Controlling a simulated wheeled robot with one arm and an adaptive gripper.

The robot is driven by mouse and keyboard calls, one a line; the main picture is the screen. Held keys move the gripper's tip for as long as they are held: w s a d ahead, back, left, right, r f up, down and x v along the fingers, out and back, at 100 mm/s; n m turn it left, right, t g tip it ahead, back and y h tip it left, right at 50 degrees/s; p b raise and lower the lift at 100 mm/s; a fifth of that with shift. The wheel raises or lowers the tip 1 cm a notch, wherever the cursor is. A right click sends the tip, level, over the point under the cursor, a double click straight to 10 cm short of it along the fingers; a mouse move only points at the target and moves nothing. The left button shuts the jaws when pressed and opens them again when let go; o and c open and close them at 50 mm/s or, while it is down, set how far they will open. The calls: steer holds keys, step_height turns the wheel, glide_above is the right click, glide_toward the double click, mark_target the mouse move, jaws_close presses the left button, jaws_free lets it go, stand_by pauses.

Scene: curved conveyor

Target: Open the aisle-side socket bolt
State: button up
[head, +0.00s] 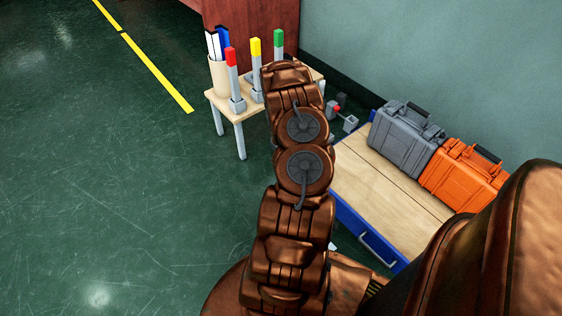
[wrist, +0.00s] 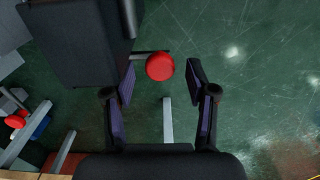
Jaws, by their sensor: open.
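In the wrist view a round red knob (wrist: 160,67) shows between and just beyond the fingertips of my gripper (wrist: 161,80). My gripper is open, with one dark finger on each side of the knob and gaps to both. Short grey bars show beside and below the knob. How they join it is unclear, and so is whether it belongs to the socket bolt. In the head view a small red knob (head: 336,108) shows among grey parts beyond my arm. I cannot tell if it is the same one. My gripper is hidden there behind my arm.
A large dark block (wrist: 82,45) stands left of the knob. A small table (head: 216,99) carries red-, yellow- and green-topped posts and a cup. A wood-topped blue cabinet (head: 385,190) bears a grey case (head: 405,138) and an orange case (head: 463,178). Green floor (head: 120,200) lies clear at left.

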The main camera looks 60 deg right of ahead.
step_height(320, 180, up, 11)
steer(key=shift+r, duration=0.15)
stand_by(0.4)
stand_by(0.5)
steer(key=w+a+r+n+p, duration=0.15)
steer(key=a+r+p, duration=0.65)
steer(key=a+r, duration=0.85)
steer(key=w+a+r+p, duration=0.3)
steer(key=a+r+p, duration=0.65)
steer(key=r, duration=1.25)
steer(key=s+a+r+n+g+p, duration=0.1)
steer(key=s+a+r+p, duration=0.6)
steer(key=a+r, duration=0.75)
steer(key=s+a+r+p, duration=0.3)
steer(key=s+a+r, duration=0.1)
steer(key=s, duration=0.3)
steer(key=s+a+r+n+p, duration=0.1)
steer(key=s+a+r+p, duration=0.2)
steer(key=s, duration=0.4)
steer(key=shift+a+r+g, duration=0.4)
steer(key=shift+a+r, duration=0.35)
steer(key=shift+a, duration=0.05)
